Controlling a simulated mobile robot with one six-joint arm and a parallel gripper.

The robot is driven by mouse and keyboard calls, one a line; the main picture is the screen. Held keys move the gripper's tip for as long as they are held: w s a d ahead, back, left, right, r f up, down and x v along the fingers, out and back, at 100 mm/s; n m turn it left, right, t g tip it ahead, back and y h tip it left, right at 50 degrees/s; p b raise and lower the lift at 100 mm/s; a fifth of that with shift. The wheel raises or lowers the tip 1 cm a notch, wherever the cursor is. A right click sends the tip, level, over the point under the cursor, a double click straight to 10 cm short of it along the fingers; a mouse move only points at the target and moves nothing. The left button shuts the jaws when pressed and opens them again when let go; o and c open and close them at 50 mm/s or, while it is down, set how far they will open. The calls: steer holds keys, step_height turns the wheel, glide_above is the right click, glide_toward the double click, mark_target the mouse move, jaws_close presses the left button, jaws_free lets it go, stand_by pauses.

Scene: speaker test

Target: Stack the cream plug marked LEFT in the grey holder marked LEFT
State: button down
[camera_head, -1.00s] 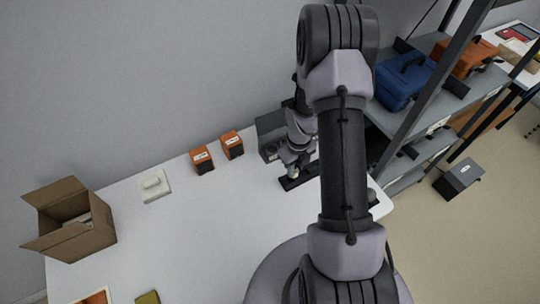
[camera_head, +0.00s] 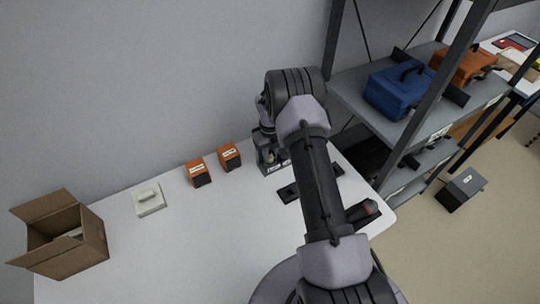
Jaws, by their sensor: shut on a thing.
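The grey holder (camera_head: 272,168) stands at the back of the white table, to the right of the orange boxes. It has small white labels on its front, too small to read. My gripper (camera_head: 266,146) is at the holder, reaching down over it. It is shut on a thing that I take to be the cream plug. My arm and the small size hide the plug and its marking, so I cannot tell whether it touches the holder.
Two orange and black boxes (camera_head: 198,173) (camera_head: 230,157) stand left of the holder. A cream block on a square base (camera_head: 149,199) and an open cardboard box (camera_head: 85,246) are farther left. A dark tray (camera_head: 288,193) lies in front. A shelf (camera_head: 350,88) rises at right.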

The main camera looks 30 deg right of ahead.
steer(key=shift+s+f+b, duration=0.1)
steer(key=shift+f+b, duration=0.3)
steer(key=shift+b, duration=0.2)
steer(key=shift+s+f, duration=0.1)
steer(key=shift+f, duration=0.05)
